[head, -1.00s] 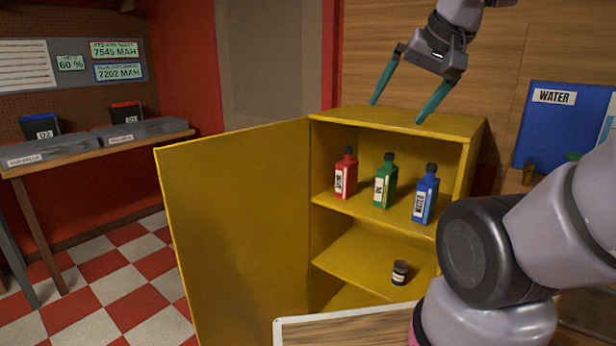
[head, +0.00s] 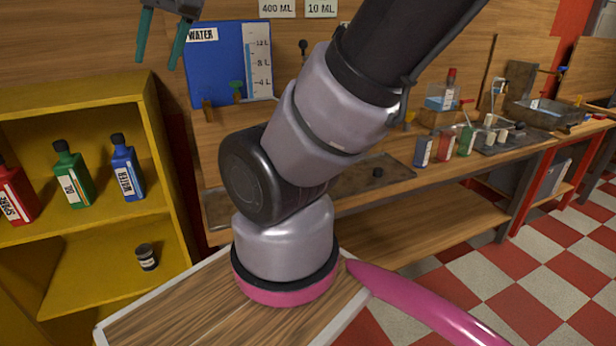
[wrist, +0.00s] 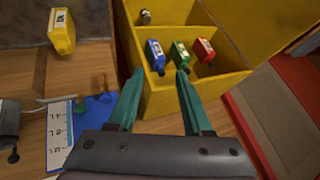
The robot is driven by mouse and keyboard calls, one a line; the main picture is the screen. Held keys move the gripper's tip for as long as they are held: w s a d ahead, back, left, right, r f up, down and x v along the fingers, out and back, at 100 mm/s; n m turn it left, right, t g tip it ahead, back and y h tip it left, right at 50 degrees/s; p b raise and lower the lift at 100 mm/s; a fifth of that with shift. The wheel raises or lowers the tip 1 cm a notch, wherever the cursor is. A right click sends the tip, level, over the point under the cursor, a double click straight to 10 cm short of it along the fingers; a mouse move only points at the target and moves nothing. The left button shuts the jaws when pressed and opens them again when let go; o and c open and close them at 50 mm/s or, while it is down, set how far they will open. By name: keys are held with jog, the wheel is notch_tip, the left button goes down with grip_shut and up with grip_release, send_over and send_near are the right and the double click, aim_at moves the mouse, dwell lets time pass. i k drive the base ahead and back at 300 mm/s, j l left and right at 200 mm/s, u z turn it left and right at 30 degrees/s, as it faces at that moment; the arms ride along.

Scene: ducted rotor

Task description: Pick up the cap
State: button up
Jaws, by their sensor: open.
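A small dark round piece (head: 377,172), which may be the cap, lies on the dark mat on the workbench, right of my arm in the head view. I cannot tell for certain that it is the cap, and I cannot pick it out in the wrist view. My gripper (head: 157,64) is open and empty, high up at the top left of the head view, near the yellow cabinet and well away from that piece. In the wrist view its two teal fingers (wrist: 156,78) are spread, with nothing between them.
The open yellow cabinet (head: 172,160) holds red, green and blue bottles (head: 126,168) and a small dark jar (head: 146,257). A blue water panel (head: 215,70) stands behind the bench (head: 450,190). Small bottles (head: 443,145) stand farther right. My arm hides part of the bench.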

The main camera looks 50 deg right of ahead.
aim_at(377, 172)
jog(key=z, duration=2.05)
